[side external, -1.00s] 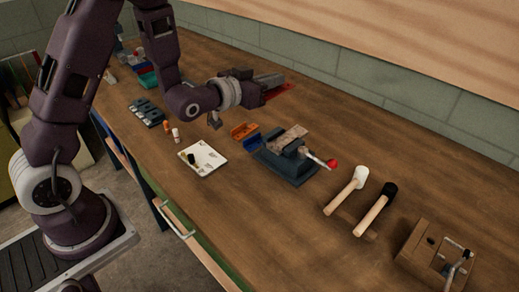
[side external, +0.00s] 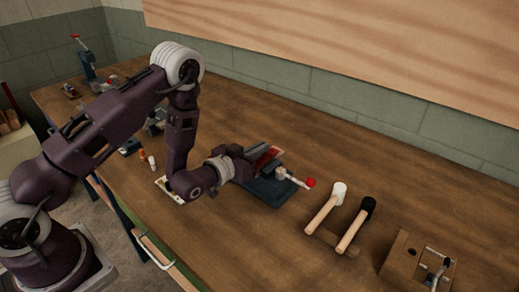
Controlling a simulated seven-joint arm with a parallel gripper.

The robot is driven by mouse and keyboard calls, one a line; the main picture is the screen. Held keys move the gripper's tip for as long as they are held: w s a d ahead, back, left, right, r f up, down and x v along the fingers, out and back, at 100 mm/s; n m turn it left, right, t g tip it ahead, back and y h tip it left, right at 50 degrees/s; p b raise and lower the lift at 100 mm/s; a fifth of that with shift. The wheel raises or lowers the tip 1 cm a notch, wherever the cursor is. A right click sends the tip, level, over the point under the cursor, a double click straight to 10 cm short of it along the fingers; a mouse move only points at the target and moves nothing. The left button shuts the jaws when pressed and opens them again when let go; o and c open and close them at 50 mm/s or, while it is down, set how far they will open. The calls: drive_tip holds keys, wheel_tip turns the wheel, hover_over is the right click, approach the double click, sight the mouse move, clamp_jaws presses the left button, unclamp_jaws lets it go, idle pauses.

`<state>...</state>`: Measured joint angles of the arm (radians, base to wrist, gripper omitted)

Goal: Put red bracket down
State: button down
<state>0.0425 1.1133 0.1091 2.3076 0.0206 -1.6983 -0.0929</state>
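My gripper reaches in from the left, low and roughly level, and appears shut on the bracket. The fingertips are small and partly hidden, and I cannot tell whether the bracket touches the fixture. My gripper and wrist cover much of the fixture's top.
A white-headed mallet (side external: 325,207) and a black-headed mallet (side external: 357,225) lie right of the fixture. A wooden block with a clamp (side external: 405,258) stands at the lower right. A white tray (side external: 165,184) is partly behind my arm.

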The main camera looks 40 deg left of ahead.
drive_tip(key=shift+f, duration=0.15)
drive_tip(key=c, duration=1.6)
unclamp_jaws()
drive_tip(key=shift+c, duration=0.2)
